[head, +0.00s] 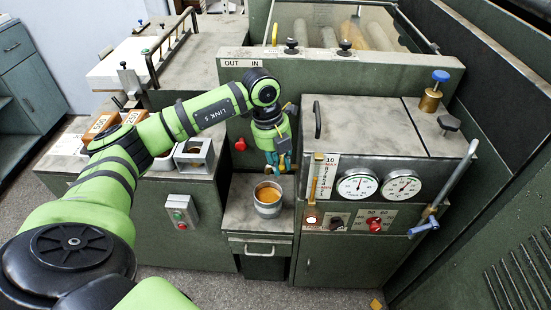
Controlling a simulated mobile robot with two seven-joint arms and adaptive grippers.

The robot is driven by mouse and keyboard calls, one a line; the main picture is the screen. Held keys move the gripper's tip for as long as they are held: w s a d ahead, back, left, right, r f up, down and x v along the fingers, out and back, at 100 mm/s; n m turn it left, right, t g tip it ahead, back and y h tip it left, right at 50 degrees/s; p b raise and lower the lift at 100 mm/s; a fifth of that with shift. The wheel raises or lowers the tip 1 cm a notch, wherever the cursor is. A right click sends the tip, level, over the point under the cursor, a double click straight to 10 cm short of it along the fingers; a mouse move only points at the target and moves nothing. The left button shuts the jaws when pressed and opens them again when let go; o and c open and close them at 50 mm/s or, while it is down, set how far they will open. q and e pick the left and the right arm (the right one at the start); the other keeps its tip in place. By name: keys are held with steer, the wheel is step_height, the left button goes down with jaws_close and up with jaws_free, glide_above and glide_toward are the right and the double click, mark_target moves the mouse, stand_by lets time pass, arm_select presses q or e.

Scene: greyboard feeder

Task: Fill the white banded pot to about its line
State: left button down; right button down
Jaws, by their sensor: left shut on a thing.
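The pot (268,208) is pale grey-white with a band around it. It stands upright on a small shelf in the middle of the head view. Orange-brown liquid (268,194) shows inside it; I cannot make out its level against a line. My left gripper (279,168) points down just above and behind the pot, by the machine's front. It is shut on a small part that its fingers mostly hide, perhaps a tap handle. The gripper is apart from the pot. My right gripper is not in view.
The shelf (237,218) has bare room left of the pot. To the right is a cabinet with two gauges (357,185), knobs and a slanted lever (457,172). At left are a grey block with openings (194,155) and a switch box (182,212).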

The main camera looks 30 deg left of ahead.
arm_select(q)
steer(key=shift+w+d+n, duration=0.1)
steer(key=shift+d+n, duration=0.15)
steer(key=shift+n, duration=0.15)
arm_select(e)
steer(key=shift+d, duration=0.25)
arm_select(q)
steer(key=c, duration=1.2)
jaws_free()
steer(key=shift+o, duration=0.6)
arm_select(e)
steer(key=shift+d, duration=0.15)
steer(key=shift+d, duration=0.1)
arm_select(q)
step_height(320, 180, up, 12)
steer(key=s+a, duration=0.1)
steer(key=shift+s+a, duration=0.15)
steer(key=shift+a, duration=0.25)
steer(key=shift+f, duration=0.1)
